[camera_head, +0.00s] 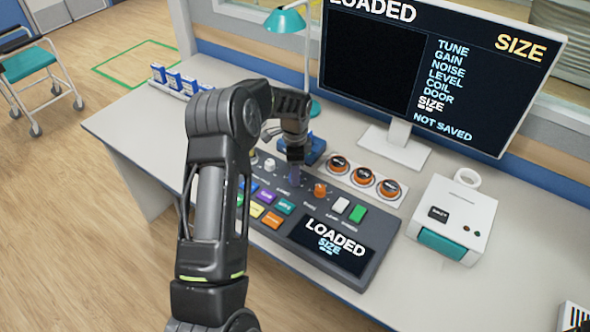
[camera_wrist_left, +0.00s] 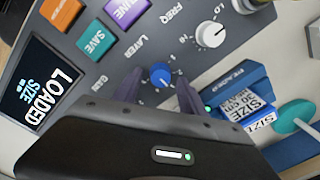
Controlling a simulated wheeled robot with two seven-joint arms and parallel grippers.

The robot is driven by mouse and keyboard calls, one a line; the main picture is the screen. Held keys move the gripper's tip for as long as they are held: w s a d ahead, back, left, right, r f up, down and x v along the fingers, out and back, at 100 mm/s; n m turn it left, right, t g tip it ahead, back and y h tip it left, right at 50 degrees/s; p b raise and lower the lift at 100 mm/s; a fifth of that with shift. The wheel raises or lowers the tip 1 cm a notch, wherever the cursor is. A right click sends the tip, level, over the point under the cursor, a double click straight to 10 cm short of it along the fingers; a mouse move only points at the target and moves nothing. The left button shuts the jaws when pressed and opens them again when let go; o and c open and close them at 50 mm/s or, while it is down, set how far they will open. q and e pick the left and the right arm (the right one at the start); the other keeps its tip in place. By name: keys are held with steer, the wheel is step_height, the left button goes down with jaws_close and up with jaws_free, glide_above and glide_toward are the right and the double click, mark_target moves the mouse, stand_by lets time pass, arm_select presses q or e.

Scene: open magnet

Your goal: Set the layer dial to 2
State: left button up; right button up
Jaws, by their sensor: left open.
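The layer dial (camera_wrist_left: 161,75) is a small round blue knob under the LAYER label in the left wrist view. Its pointer setting is too small to read. My left gripper (camera_wrist_left: 160,90) is open, with one fingertip to each side of the dial; I cannot tell whether they touch it. In the head view my left gripper (camera_head: 293,178) points down at the console (camera_head: 378,256) and hides the dial. The console screen (camera_head: 332,244) reads LOADED and SIZE. My right gripper is not in view.
A white FREQ knob (camera_wrist_left: 210,34) and a blue reader (camera_wrist_left: 240,76) with a SIZE card are close to the gripper. An orange knob (camera_head: 320,190) stands just right of it. A monitor (camera_head: 440,65), white printer-like box (camera_head: 452,218) and teal lamp (camera_head: 285,20) surround the console.

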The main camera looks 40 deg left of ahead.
arm_select(q)
steer(key=shift+f, duration=0.5)
steer(key=shift+c, duration=0.3)
jaws_close()
